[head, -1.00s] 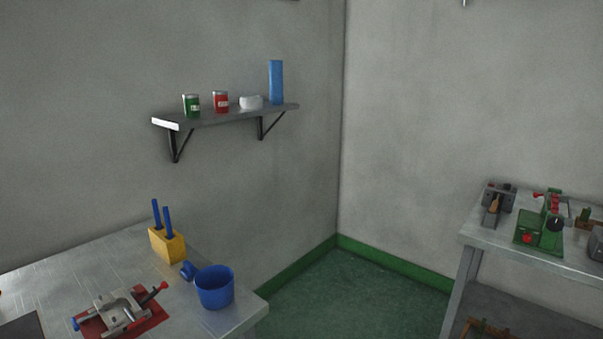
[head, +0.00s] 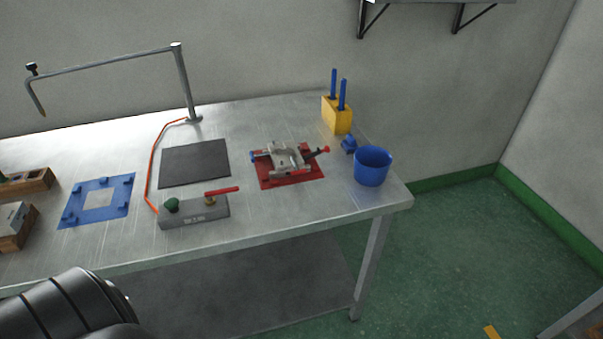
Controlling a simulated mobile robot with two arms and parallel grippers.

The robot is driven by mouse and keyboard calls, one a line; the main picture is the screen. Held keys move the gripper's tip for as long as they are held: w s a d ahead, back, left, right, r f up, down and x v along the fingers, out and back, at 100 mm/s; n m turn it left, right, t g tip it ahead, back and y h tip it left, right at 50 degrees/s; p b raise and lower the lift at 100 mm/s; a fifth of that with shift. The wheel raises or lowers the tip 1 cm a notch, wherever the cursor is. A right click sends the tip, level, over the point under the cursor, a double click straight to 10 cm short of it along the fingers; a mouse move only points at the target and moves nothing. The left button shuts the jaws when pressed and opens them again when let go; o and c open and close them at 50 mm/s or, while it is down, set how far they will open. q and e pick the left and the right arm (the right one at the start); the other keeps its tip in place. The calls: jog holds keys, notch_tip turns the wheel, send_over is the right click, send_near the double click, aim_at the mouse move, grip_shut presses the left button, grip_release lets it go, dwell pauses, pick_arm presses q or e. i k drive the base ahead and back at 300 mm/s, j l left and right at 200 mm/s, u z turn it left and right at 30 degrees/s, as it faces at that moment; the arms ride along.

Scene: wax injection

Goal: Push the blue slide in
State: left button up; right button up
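A grey metal mould or clamp device (head: 287,158) sits on a red mat (head: 300,181) towards the right of the metal table. It has a small blue end (head: 253,156) sticking out at its left and a red-tipped handle (head: 322,151) at its right. The blue end may be the blue slide; it is too small to tell how far out it stands. Neither of my grippers is in view. A dark rounded arm part of mine shows at the lower left, short of the table.
A blue cup (head: 372,167), small blue piece (head: 348,144) and yellow block with blue rods (head: 337,115) stand right of the device. A black mat (head: 194,163), grey valve box (head: 195,212) and blue frame (head: 72,213) lie left. A lamp-like arm (head: 110,62) overhangs the table (head: 245,205).

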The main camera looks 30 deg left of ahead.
aim_at(251, 156)
jog(key=u, duration=1.4)
